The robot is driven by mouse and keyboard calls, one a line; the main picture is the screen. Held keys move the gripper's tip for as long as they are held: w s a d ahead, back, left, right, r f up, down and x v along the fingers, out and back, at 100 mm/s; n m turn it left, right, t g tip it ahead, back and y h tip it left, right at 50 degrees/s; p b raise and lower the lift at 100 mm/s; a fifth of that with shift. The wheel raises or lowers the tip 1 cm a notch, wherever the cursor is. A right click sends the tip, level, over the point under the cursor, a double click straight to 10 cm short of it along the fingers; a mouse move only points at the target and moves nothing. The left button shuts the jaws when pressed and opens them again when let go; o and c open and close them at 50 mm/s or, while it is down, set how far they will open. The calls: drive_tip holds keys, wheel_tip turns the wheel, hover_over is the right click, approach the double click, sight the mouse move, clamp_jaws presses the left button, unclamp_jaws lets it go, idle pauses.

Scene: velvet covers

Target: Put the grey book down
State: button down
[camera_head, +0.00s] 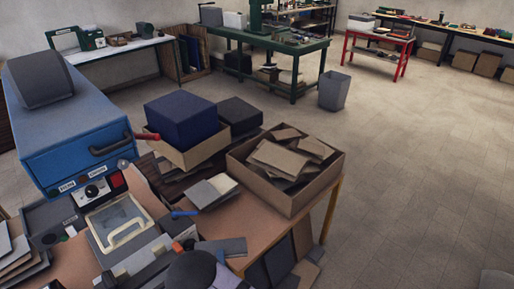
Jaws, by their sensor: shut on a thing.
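The grey book (224,247) shows as a flat grey slab at the lower middle, over the front part of the brown table (166,202). My gripper (192,246) is at its left end and is shut on it. My dark rounded arm part in front hides some of the gripper and the book's near side. I cannot tell whether the book touches the table. Another grey-covered block with pale page edges (209,190) lies farther back on the table.
A blue machine (67,124) with a black handle stands at the left. An open cardboard box (300,198) of brown pieces stands at the table's right end. Behind is a box with a dark blue block (180,119). Grey boards (18,252) lie at the lower left.

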drive_tip(key=s+d+m+g+h+b, duration=0.1)
drive_tip(key=d+m+h, duration=0.5)
drive_tip(key=d, duration=0.7)
drive_tip(key=s+d+r+m+g+h+b, duration=0.1)
drive_tip(key=d+m+h, duration=0.5)
drive_tip(key=d, duration=0.7)
drive_tip(key=s+g+h+b, duration=0.1)
drive_tip(key=g+h+b, duration=0.1)
drive_tip(key=g, duration=0.1)
drive_tip(key=shift+s+r+g+h, duration=0.2)
drive_tip(key=shift+r+g+h, duration=0.1)
drive_tip(key=shift+g, duration=0.1)
drive_tip(key=shift+w+f, duration=0.1)
drive_tip(key=shift+f, duration=0.05)
